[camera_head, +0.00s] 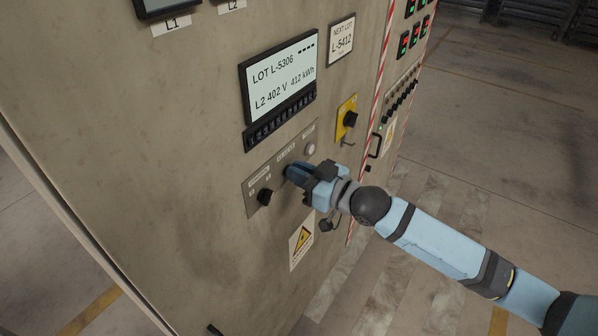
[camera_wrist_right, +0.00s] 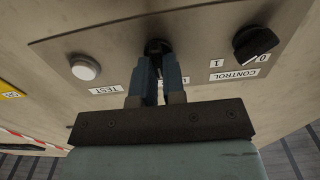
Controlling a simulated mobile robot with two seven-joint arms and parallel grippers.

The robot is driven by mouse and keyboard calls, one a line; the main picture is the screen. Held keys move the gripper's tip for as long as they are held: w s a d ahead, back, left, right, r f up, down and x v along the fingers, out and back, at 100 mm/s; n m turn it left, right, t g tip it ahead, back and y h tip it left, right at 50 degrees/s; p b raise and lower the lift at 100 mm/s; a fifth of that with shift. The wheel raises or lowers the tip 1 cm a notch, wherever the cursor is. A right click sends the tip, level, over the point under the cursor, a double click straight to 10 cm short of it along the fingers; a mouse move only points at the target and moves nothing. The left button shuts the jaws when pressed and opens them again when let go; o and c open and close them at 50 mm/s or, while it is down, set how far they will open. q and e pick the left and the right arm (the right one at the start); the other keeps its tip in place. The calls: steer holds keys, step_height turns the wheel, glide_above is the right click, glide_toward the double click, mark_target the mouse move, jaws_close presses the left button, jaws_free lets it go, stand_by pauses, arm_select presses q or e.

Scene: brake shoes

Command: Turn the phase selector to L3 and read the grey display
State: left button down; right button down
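The grey display (camera_head: 279,82) on the cabinet front reads "LOT L-5306" with dashes above "L2 402 V 412 kWh". Below it, a grey control plate (camera_head: 258,188) carries the knobs. My right gripper (camera_head: 290,172) is at the middle of this plate. In the right wrist view its blue fingers (camera_wrist_right: 157,70) stand close together on either side of the black phase selector knob (camera_wrist_right: 157,46), and look closed on it. The fingers hide most of the knob and its position labels, so its setting is not readable. My left gripper is not in view.
A black control knob (camera_head: 265,197) marked 0 and 1 sits left of my gripper. A white test button (camera_head: 310,149) is to its right. A yellow plate with a black switch (camera_head: 347,118) is further right. A warning sign (camera_head: 301,241) is below.

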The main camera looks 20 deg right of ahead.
steer(key=m+p, duration=0.2)
steer(key=m, duration=0.1)
steer(key=m+p, duration=0.2)
steer(key=m, duration=0.1)
steer(key=m+p, duration=0.2)
steer(key=shift+w+d+m, duration=0.2)
steer(key=shift+d+m, duration=0.05)
steer(key=shift+m, duration=0.15)
steer(key=shift+f, duration=0.1)
stand_by(0.4)
steer(key=c, duration=1.2)
jaws_free()
